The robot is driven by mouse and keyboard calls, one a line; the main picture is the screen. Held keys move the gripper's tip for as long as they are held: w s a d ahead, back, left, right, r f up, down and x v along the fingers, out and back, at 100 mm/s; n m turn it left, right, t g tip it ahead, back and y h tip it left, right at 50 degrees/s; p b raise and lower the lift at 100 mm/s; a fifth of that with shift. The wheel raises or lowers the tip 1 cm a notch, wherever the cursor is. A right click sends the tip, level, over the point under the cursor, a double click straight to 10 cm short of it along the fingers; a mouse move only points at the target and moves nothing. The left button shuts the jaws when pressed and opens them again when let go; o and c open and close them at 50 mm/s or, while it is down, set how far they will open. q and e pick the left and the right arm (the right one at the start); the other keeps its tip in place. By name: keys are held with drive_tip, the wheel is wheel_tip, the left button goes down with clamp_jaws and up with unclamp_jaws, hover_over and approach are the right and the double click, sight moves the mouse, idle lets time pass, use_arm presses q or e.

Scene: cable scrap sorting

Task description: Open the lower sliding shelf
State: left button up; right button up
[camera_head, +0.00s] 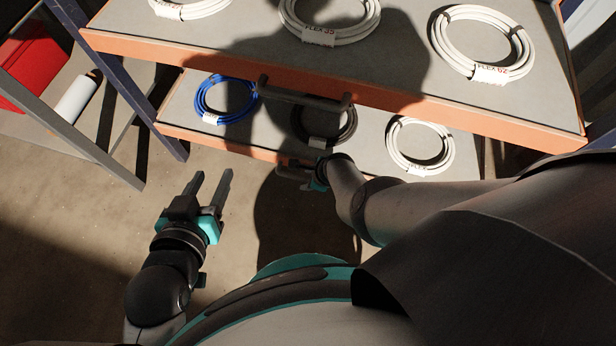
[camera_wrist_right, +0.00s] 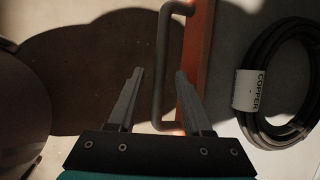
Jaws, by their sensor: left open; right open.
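The lower sliding shelf (camera_head: 178,112) is a grey board with an orange front edge, under the upper shelf. Its grey bar handle (camera_head: 290,173) sits at my right gripper (camera_head: 301,168), partly hidden by it. In the right wrist view, the handle (camera_wrist_right: 162,70) runs between the two spread fingers of my right gripper (camera_wrist_right: 159,72), closer to the right finger. The orange shelf edge (camera_wrist_right: 202,45) is just right of the handle. I cannot tell whether a finger touches the bar. My left gripper (camera_head: 212,174) is open and empty above the floor, left of the handle.
The upper shelf (camera_head: 400,75) holds white cable coils and has its own handle (camera_head: 305,95). The lower shelf carries a blue coil (camera_head: 225,100), a black coil (camera_wrist_right: 255,85) labelled COPPER and a white coil (camera_head: 420,147). A red box (camera_head: 30,65) is far left. Floor in front is clear.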

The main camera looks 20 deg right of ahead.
drive_tip(key=shift+c, duration=0.4)
clamp_jaws()
idle(0.9)
